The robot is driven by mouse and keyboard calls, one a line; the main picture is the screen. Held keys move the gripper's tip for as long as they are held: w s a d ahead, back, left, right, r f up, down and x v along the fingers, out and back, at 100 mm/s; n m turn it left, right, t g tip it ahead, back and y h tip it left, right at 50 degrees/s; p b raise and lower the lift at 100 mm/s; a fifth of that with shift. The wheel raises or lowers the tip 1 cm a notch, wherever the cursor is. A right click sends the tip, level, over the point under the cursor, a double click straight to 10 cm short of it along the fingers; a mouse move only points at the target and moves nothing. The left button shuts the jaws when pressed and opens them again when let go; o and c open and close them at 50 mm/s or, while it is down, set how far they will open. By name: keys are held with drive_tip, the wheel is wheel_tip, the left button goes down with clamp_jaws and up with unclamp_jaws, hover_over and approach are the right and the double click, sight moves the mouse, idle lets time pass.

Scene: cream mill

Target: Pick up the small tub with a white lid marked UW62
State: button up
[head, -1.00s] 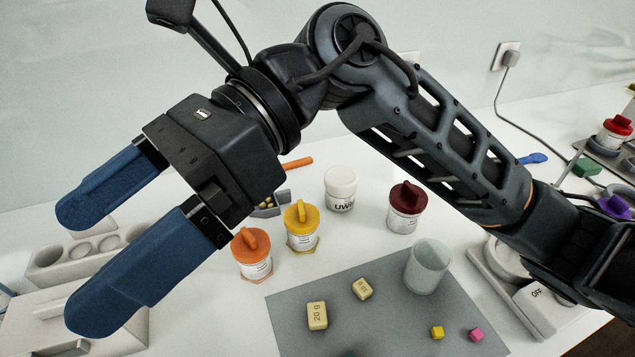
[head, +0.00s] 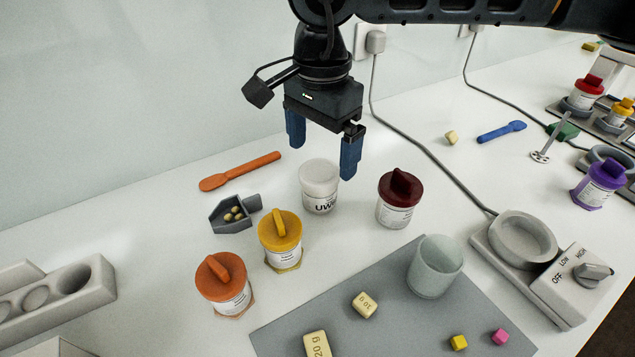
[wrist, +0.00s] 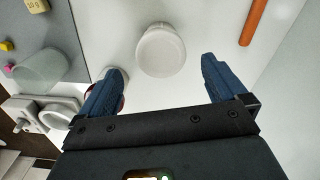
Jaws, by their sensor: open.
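The small white-lidded tub (head: 319,190) stands upright on the white counter, with dark lettering starting "UW" on its front; the rest of the marking is not clear. My gripper (head: 322,155) points down with its blue fingers spread, above and around the tub's top in the head view. In the wrist view the tub's round white lid (wrist: 160,50) lies beyond the fingertips, roughly midway between them. My gripper (wrist: 163,80) is open and empty, and it does not appear to touch the tub.
A dark red-lidded jar (head: 398,200) stands close right of the tub. A yellow-lidded jar (head: 281,240) and orange-lidded jar (head: 223,285) stand front left. A grey scoop (head: 235,213) and orange spoon (head: 240,171) lie left. A translucent cup (head: 435,266) stands on the grey mat (head: 390,325).

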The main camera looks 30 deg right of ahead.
sight(319, 171)
wheel_tip(319, 171, down, 6)
drive_tip(key=shift+a+r+p, duration=0.15)
drive_tip(key=shift+p, duration=0.55)
drive_tip(key=shift+c, duration=0.3)
drive_tip(key=c, duration=1.1)
drive_tip(key=shift+r, duration=0.1)
drive_tip(key=shift+c, duration=0.2)
